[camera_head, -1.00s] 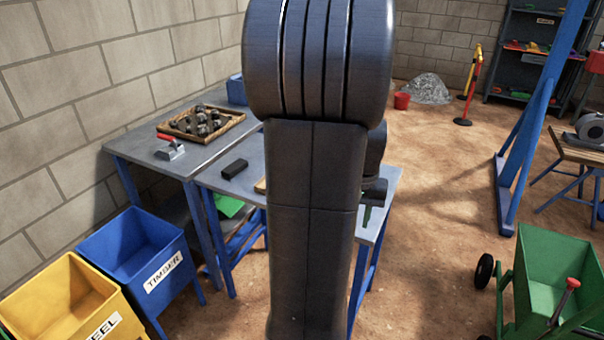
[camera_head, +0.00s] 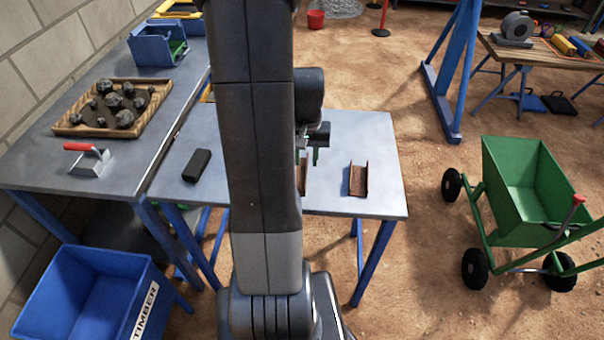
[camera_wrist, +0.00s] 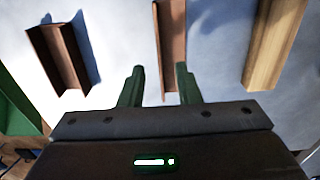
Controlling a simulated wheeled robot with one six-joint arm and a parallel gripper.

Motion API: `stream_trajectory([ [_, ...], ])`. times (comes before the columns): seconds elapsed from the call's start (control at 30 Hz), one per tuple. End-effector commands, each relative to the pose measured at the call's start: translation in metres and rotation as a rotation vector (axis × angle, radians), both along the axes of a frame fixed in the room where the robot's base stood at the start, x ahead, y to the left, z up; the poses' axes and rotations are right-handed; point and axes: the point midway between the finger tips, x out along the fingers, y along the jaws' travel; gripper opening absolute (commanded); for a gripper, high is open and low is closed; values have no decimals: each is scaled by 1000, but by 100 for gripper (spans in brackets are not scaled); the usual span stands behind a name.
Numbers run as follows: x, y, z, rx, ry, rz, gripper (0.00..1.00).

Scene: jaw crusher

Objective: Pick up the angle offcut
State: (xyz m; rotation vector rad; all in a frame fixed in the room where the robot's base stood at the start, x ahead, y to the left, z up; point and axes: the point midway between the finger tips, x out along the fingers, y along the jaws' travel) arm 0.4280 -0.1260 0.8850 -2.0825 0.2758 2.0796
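The angle offcut appears to be the narrow rust-brown steel piece (camera_wrist: 172,40) in the middle of the wrist view, lying on the grey table (camera_head: 385,140). In the head view only part of it (camera_head: 303,177) shows beside my arm. My gripper (camera_wrist: 159,77) is open, with its two green fingers apart and nothing seen held. The angle's near end shows between and beyond the fingertips, closer to the right finger. In the head view my gripper (camera_head: 308,156) hangs over the table; its exact height is unclear.
A rusty channel piece (camera_head: 358,180) lies beside the angle, also in the wrist view (camera_wrist: 64,55). A wooden piece (camera_wrist: 274,42) lies on the other side. A black block (camera_head: 197,165) is on the table's left. A green cart (camera_head: 525,190) stands right; a blue timber bin (camera_head: 85,290) stands lower left.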

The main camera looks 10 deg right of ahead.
Motion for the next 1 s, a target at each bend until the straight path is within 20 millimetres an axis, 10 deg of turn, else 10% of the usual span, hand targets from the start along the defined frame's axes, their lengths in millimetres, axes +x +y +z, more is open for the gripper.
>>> stream_trajectory([
  [0.63, 5, -2, -44, 0, 1, 0, 30],
  [0.8, 5, -2, -44, 0, 1, 0, 0],
  [1.0, 5, -2, -43, 0, 0, 0, 0],
])
